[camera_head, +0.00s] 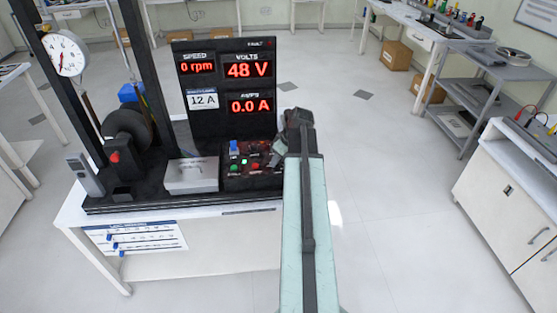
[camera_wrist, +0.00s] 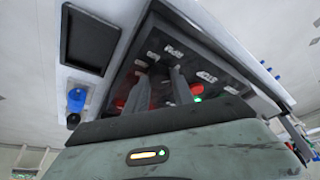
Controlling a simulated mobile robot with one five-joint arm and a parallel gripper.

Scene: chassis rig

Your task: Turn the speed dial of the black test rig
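The black test rig (camera_head: 225,110) stands on a white bench, with a small dark control box (camera_head: 235,182) at its front right. The box carries a blue-topped part (camera_head: 233,147), a green button (camera_head: 233,167) and red parts. My gripper (camera_head: 268,158) reaches down over the box's right side. In the wrist view its two fingers (camera_wrist: 161,82) stand apart over the labelled control panel (camera_wrist: 215,62), with no held thing visible between them. A lit green button (camera_wrist: 197,98) and red parts are beside the fingers. I cannot make out the speed dial; the fingers cover part of the panel.
The rig's displays (camera_head: 247,70) read 0 rpm, 48 V and 0.0 A. A grey box (camera_head: 192,176) sits left of the control box. A hanging scale (camera_head: 66,54) and a dark wheel (camera_head: 128,130) are farther left. Open floor (camera_head: 385,190) lies to the right.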

